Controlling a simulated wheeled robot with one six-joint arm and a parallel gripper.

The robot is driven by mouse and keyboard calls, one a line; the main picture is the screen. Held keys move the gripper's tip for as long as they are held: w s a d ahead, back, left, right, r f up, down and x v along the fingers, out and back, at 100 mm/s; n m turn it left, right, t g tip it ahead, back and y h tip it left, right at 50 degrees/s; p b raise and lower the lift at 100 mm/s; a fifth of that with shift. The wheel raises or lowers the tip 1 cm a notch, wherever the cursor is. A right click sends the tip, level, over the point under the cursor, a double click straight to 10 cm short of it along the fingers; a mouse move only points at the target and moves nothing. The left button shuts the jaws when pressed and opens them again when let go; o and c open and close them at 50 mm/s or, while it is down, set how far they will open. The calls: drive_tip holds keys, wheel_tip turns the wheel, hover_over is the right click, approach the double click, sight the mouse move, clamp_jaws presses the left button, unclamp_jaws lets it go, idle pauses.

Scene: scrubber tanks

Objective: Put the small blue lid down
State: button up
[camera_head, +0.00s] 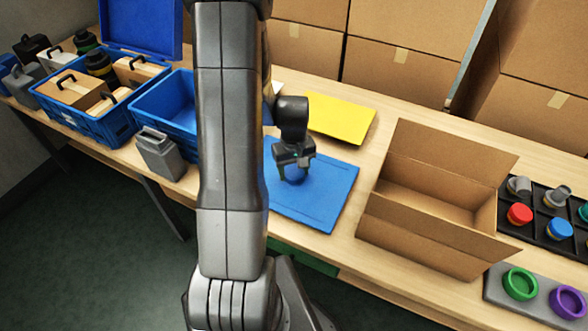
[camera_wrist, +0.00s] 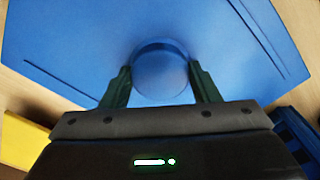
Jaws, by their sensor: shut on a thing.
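The small blue lid (camera_wrist: 161,76) is a round blue disc between the two dark green fingers of my gripper (camera_wrist: 161,88) in the wrist view. My gripper is shut on it. In the head view my gripper (camera_head: 294,172) points down over the blue mat (camera_head: 325,202), with the lid (camera_head: 293,173) partly hidden under it. The blue mat also fills most of the wrist view (camera_wrist: 75,40). I cannot tell whether the lid touches the mat.
A yellow mat (camera_head: 343,119) lies behind the blue one. An open cardboard box (camera_head: 425,250) stands to the right, near a black tray (camera_head: 541,226) and a grey holder with green and purple rings (camera_head: 499,297). Blue crates (camera_head: 105,126) and a grey canister (camera_head: 160,157) stand left.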

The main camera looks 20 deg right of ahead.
sight(294, 172)
drive_tip(key=o, duration=1.1)
drive_tip(key=shift+f, duration=0.1)
wheel_tip(294, 172, up, 12)
drive_tip(key=shift+r+p, duration=0.2)
drive_tip(key=shift+p, duration=0.45)
